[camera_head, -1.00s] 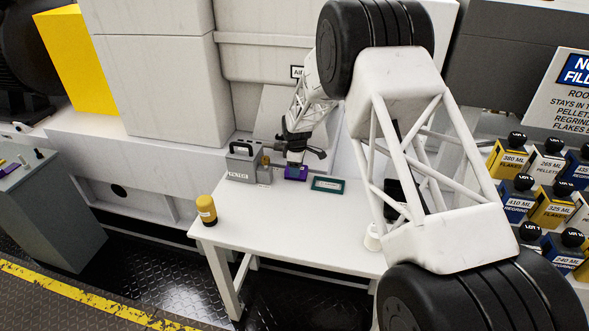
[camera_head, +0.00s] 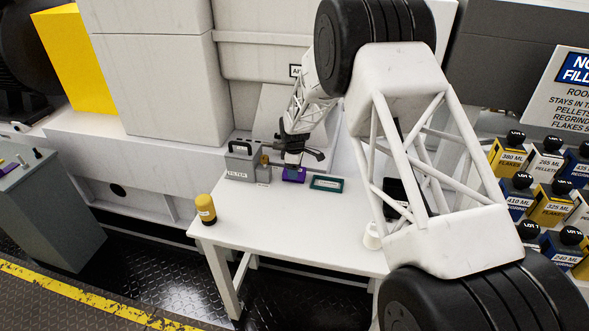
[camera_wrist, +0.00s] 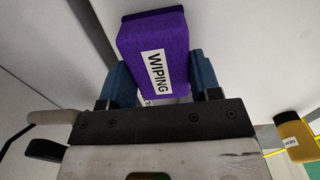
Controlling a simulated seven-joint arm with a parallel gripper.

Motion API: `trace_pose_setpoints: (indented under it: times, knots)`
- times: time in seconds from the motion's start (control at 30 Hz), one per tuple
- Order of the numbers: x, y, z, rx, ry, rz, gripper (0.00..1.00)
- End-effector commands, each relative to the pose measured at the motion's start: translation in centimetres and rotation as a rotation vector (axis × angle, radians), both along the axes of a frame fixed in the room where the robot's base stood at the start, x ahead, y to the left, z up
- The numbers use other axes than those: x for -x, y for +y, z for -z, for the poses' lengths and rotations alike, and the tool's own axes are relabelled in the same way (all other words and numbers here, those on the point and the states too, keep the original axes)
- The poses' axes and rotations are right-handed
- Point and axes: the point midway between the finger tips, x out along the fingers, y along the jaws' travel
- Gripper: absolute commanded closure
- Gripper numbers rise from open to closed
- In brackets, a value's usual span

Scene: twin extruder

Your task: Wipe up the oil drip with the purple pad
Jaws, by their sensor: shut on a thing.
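The purple pad (camera_wrist: 153,50), labelled "WIPING", sits between the two blue fingers of my gripper (camera_wrist: 162,82) in the wrist view. My gripper is shut on it. In the head view the pad (camera_head: 293,175) is at the white table's surface, just right of the grey filter box, with my gripper (camera_head: 293,165) above it. I cannot tell whether the pad touches the table. No oil drip shows in either view; it may be hidden under the pad or gripper.
The grey filter box (camera_head: 241,163) stands close left of the pad, and a teal-framed tray (camera_head: 327,183) lies close right. A yellow bottle with a dark base (camera_head: 206,209) stands at the table's (camera_head: 290,225) left corner. The table's front middle is clear.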

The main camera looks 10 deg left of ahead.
Motion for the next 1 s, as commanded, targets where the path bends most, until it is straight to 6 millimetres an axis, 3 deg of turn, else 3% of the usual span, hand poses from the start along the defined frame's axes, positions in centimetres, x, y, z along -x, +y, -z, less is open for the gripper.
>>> trace_pose_setpoints:
  times: [0.57, 1.0]
  knots:
    - [-1.0, 0.0, 0.1, 0.0, -0.001, 0.0, 0.67]
    - [-1.1, 0.0, -2.7, -0.001, -0.002, 0.0, 0.67]
